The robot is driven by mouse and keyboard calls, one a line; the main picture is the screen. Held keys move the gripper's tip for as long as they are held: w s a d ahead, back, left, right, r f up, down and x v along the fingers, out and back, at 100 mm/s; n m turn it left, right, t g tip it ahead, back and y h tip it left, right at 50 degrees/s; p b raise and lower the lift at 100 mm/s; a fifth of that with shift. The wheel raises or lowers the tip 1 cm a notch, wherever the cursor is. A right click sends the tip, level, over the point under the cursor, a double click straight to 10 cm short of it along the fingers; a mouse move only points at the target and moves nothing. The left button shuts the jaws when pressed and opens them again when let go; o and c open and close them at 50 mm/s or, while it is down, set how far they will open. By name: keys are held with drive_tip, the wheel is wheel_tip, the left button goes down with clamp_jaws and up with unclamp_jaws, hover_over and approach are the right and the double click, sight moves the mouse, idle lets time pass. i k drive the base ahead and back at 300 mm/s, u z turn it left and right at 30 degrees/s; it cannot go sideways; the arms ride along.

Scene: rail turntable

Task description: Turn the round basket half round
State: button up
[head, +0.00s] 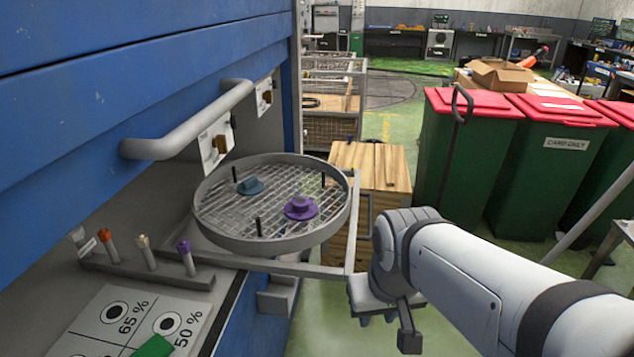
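The round basket (215,232) is a shallow grey ring with a wire mesh floor, level on a grey rail frame (352,235) that juts out of the blue machine. Several thin black pegs stand up from the mesh. A teal knobbed piece (250,186) lies in the basket towards the back left, and a purple knobbed piece (300,208) lies towards the front right. My gripper (378,319) hangs at the end of my white arm, right of and below the frame's front right corner, apart from the basket. Its fingers are mostly hidden behind my wrist.
A thick grey handle (190,125) sticks out from the blue machine (120,60) above the basket's left. A rack (145,272) with orange, cream and purple-tipped pegs stands at left, behind a percentage card (100,318). A wooden crate (378,165) and green bins (465,150) stand beyond.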

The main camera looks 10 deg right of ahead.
sight(296, 243)
drive_tip(key=i, duration=0.9)
drive_tip(key=u, duration=0.05)
